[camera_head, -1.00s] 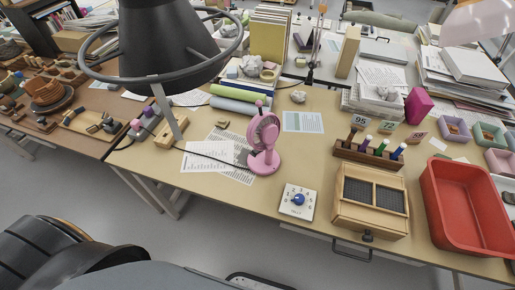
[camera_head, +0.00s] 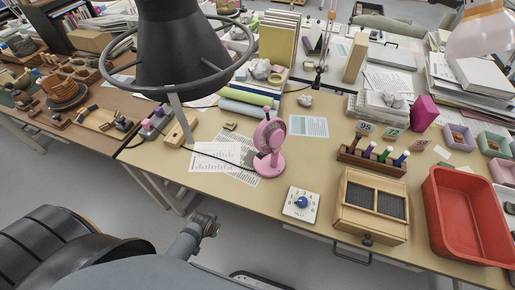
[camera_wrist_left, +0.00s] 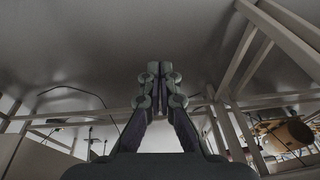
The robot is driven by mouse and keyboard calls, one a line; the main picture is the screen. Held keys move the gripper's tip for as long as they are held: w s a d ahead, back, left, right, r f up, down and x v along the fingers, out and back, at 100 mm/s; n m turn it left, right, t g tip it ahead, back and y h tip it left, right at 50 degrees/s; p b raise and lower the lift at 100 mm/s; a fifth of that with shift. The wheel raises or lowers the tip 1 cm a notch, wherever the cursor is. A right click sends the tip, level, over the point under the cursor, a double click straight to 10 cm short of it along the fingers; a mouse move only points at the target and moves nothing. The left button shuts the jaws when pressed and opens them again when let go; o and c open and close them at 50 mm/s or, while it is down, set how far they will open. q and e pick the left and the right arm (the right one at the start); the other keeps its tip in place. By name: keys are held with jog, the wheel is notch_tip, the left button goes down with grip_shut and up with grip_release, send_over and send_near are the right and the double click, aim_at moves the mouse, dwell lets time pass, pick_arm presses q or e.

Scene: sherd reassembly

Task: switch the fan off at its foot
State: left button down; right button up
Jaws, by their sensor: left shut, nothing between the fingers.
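The pink fan (camera_head: 268,140) stands upright on the tan table, left of the table's middle, in the head view. Its round foot (camera_head: 269,170) rests near printed sheets, and a dark cable runs to the left. I cannot make out a switch on the foot at this size. My left gripper (camera_wrist_left: 161,72) shows in the left wrist view with its fingers together and nothing between them. That view shows table legs and the underside of a table, so the gripper is low, away from the fan. The fan is not in that view. My right gripper is not in view.
A white dial box (camera_head: 301,203), a wooden box (camera_head: 371,232) and a red tray (camera_head: 431,225) stand to the right. The table front before the fan is clear.

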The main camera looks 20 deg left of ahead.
pick_arm(q)
jog(key=w+d+r+m+t+p, duration=0.1)
jog(key=w+r, duration=0.1)
jog(key=r, duration=0.8)
jog(key=w+d+r+p, duration=0.1)
jog(key=w+d+r, duration=0.15)
jog(key=r, duration=0.65)
jog(key=w+m+t+h, duration=0.1)
jog(key=w, duration=0.1)
jog(key=w+d+r+m+h, duration=0.1)
jog(key=w, duration=0.2)
jog(key=w+d+r+t+h, duration=0.1)
jog(key=w, duration=0.1)
jog(key=shift+w+r+m+t+h, duration=0.25)
jog(key=shift+w+m+t+h, duration=0.05)
jog(key=shift+m+h, duration=0.1)
jog(key=w+r+m+t+h, duration=0.1)
jog(key=w+r+t+h, duration=0.1)
jog(key=w+r, duration=0.3)
jog(key=w+t, duration=0.1)
jog(key=w, duration=0.2)
jog(key=shift+a+r+m, duration=0.15)
jog(key=shift+r+m, duration=0.15)
jog(key=shift+f, duration=0.1)
jog(key=x, duration=1)
jog(key=shift+s+p, duration=0.1)
jog(key=shift+p, duration=0.25)
